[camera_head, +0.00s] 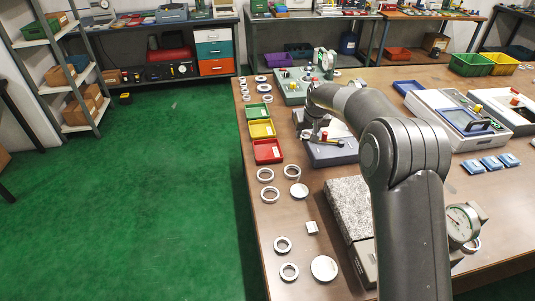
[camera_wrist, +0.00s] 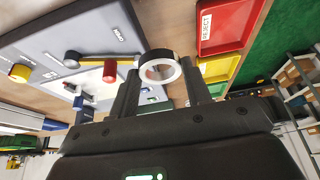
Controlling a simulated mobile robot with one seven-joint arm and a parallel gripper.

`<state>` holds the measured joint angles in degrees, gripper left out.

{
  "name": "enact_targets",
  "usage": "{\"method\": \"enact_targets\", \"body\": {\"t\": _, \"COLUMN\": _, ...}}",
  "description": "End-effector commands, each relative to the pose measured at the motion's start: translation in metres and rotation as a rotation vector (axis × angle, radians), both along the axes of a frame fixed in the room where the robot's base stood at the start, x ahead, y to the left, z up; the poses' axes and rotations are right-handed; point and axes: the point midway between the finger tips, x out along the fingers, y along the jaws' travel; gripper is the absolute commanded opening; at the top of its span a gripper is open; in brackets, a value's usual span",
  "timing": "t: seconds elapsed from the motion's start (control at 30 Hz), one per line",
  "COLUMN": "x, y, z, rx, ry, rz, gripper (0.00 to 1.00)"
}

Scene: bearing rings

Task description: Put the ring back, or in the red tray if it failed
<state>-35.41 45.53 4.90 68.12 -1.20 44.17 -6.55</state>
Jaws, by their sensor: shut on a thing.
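My gripper (camera_head: 316,133) is shut on a metal ring (camera_wrist: 142,71), which shows between the two fingertips in the wrist view. The ring is held above the table, close to a grey-blue test device (camera_wrist: 75,40) that has a lever with a red knob. The device also shows below my gripper in the head view (camera_head: 335,155). The red tray (camera_wrist: 232,44), marked REJECT, lies beside the device in the wrist view. In the head view the red tray (camera_head: 267,151) is left of my gripper and looks empty.
A yellow tray (camera_head: 262,129) and a green tray (camera_head: 257,111) lie behind the red one. Several loose rings (camera_head: 267,194) lie along the table's left edge. A granite block (camera_head: 347,205) and dial gauge (camera_head: 460,224) stand nearer.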

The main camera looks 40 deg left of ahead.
Motion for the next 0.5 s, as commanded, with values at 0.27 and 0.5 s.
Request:
{"method": "enact_targets", "body": {"t": 0.27, "x": -0.016, "y": 0.039, "z": -0.011, "rx": 0.002, "ry": 0.001, "rz": 0.042, "gripper": 0.15}}
{"method": "enact_targets", "body": {"t": 0.5, "x": -0.03, "y": 0.091, "z": -0.044, "rx": 0.002, "ry": 0.0, "rz": 0.042, "gripper": 0.15}}
